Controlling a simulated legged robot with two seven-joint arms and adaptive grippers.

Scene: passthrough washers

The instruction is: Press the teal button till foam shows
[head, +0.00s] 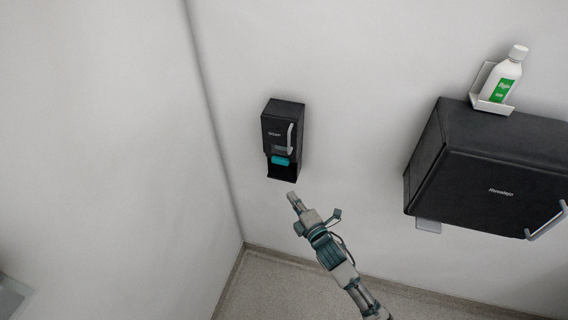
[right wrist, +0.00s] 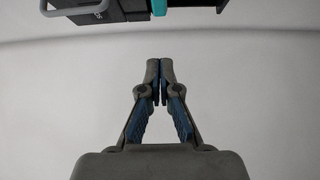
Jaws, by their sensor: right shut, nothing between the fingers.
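The black soap dispenser (head: 283,138) is mounted on the wall near the corner, with a grey handle on its front. The teal button (head: 280,161) sits low on its front, above a black lower ledge. My right gripper (head: 292,196) is shut and empty, just below the dispenser and apart from it. In the right wrist view the shut fingertips (right wrist: 160,65) point at the dispenser's underside, and the teal button (right wrist: 180,5) is partly cut off at the top edge. No foam is visible. My left gripper is not in view.
A large black wall box (head: 480,170) with a handle hangs to the right. A white bottle (head: 505,75) with a green label stands in a holder (head: 487,103) above it. The wall corner runs left of the dispenser. The wall between dispenser and box is clear.

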